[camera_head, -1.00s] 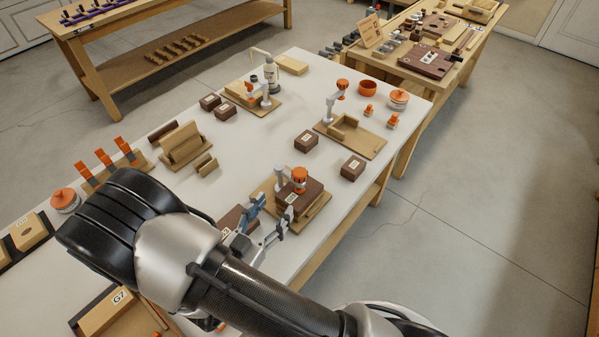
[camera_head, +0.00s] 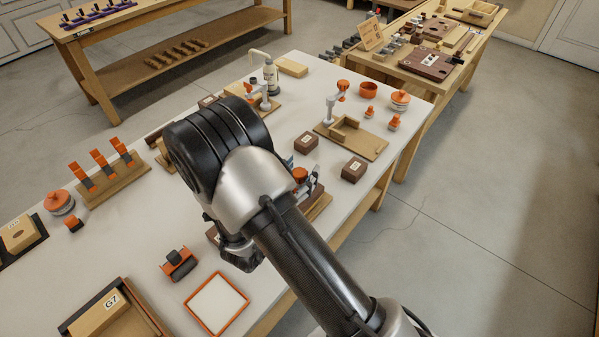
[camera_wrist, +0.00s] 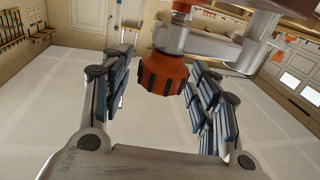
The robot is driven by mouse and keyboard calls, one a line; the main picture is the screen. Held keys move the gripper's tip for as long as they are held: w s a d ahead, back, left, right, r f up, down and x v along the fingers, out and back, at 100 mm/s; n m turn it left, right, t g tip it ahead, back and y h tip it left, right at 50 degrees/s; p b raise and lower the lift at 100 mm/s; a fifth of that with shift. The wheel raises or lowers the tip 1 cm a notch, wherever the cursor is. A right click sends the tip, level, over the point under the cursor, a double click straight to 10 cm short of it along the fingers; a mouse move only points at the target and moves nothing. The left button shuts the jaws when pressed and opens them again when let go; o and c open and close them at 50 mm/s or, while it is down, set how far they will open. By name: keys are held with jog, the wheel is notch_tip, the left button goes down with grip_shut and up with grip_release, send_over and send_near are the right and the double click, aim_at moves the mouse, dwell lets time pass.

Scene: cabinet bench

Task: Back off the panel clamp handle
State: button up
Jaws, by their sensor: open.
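The clamp handle, an orange-red ribbed knob (camera_wrist: 163,72), shows close up in the wrist view on a grey metal clamp (camera_wrist: 205,44). An orange knob (camera_head: 300,174) also shows just right of my forearm in the head view. My gripper (camera_wrist: 158,62) is open, with blue-padded fingers on either side of the handle. A gap shows along the left finger; contact on the right is unclear. In the head view my arm hides most of the gripper and this clamp. A brown panel edge (camera_wrist: 297,7) shows at the top right of the wrist view.
Two other clamps, one with an orange knob (camera_head: 343,84), stand farther back on the white table (camera_head: 300,115). Brown blocks (camera_head: 353,169) lie right of my arm. An orange-rimmed tray (camera_head: 216,304) and a box marked G7 (camera_head: 98,316) lie at the front.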

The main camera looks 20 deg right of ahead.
jog(key=shift+c, duration=0.5)
jog(key=c, duration=1)
